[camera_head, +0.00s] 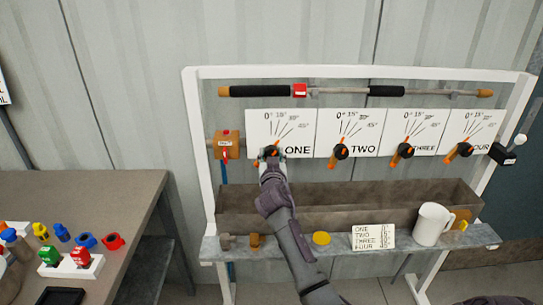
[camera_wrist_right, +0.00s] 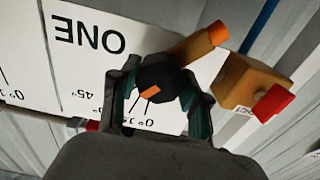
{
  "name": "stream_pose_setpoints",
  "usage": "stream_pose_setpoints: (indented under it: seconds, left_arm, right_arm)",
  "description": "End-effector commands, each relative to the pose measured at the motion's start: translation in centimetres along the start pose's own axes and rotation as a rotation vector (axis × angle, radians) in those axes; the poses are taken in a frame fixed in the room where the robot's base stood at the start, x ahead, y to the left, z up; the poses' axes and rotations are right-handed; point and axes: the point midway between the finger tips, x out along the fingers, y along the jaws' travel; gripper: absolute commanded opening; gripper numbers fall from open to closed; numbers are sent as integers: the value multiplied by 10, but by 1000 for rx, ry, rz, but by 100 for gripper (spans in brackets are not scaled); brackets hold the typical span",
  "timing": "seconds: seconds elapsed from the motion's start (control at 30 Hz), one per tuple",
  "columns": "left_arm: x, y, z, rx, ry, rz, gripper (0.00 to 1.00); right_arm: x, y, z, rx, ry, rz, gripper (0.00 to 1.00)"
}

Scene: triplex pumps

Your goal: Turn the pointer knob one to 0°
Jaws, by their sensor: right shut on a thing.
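Pointer knob ONE (camera_wrist_right: 158,74) is a black round knob with an orange bar through it, on the white plate marked ONE (camera_head: 292,120). My right gripper (camera_head: 269,160) is at this knob and covers much of it in the head view. In the right wrist view, which is upside down, its two fingers stand on either side of the black knob, shut on it. The bar's long orange end (camera_wrist_right: 197,42) sticks out to the upper right there, and a short orange tip shows near the scale lines. The exact angle is hard to read. My left gripper is not in view.
Similar knobs TWO (camera_head: 341,152), THREE (camera_head: 403,151) and FOUR (camera_head: 464,150) sit to the right. An orange-brown block (camera_head: 226,145) with a red part is close on the left. A trough (camera_head: 350,205), white mug (camera_head: 433,224) and label card (camera_head: 373,237) lie below.

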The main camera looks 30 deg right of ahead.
Motion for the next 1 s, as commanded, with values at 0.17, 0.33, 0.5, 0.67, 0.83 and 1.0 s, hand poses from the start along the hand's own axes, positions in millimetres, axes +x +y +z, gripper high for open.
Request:
stream_pose_setpoints:
  seconds: [0.17,0.33,0.5,0.67,0.83,1.0]
  left_arm:
    - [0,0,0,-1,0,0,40]
    - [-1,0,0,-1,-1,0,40]
    - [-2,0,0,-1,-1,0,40]
    - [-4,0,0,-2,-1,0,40]
    - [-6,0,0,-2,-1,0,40]
    - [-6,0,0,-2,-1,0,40]
  right_arm:
    - [0,0,0,-132,0,-1,0]
    - [0,0,0,-281,0,-1,0]
    - [0,0,0,-423,0,-1,0]
    - [0,0,0,-535,-1,0,0]
    - [0,0,0,-622,-1,-1,0]
    - [0,0,0,-676,-1,0,0]
